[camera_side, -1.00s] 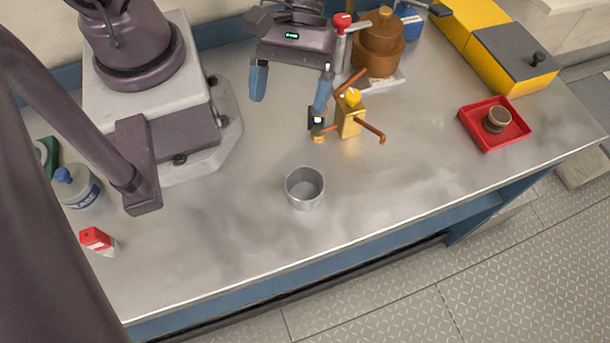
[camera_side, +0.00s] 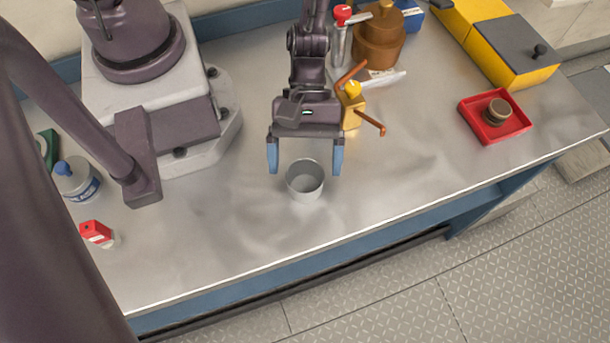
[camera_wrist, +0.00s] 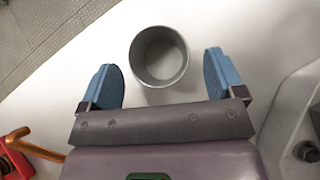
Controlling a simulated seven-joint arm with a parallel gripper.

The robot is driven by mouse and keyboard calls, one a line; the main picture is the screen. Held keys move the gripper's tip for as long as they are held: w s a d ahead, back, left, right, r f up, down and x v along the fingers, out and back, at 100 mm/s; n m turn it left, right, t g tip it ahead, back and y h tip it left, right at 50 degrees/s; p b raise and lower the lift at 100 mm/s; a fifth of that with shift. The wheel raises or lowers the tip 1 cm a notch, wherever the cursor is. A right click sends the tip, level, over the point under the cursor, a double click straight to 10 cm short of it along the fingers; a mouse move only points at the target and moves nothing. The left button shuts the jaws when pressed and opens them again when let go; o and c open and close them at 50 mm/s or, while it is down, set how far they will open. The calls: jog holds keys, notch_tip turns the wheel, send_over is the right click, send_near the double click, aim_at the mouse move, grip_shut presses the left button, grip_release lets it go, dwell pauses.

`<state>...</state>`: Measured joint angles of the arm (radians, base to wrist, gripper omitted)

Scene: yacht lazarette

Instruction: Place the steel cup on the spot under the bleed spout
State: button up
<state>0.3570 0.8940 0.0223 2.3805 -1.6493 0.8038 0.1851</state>
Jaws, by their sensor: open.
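The steel cup (camera_side: 304,184) stands upright and open-topped on the metal bench, near its front edge. My gripper (camera_side: 306,160) is open, with blue fingers spread on either side of the cup in the side view. In the wrist view the cup (camera_wrist: 159,56) lies ahead of and between the fingertips (camera_wrist: 163,72), touching neither. The cup looks empty. The yellow bleed block (camera_side: 352,108) with its copper pipes stands just behind and right of my gripper.
A copper-brown pot (camera_side: 379,40) and a red-topped post (camera_side: 341,30) stand behind the block. A red tray (camera_side: 480,133) holding a brown round piece sits at right, near a yellow box (camera_side: 525,78). A grease tub (camera_side: 77,182) and red-capped bottle (camera_side: 96,234) stand at left. Bench around the cup is clear.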

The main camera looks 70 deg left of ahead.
aim_at(304, 198)
jog(key=shift+x, duration=1.55)
jog(key=c, duration=1.1)
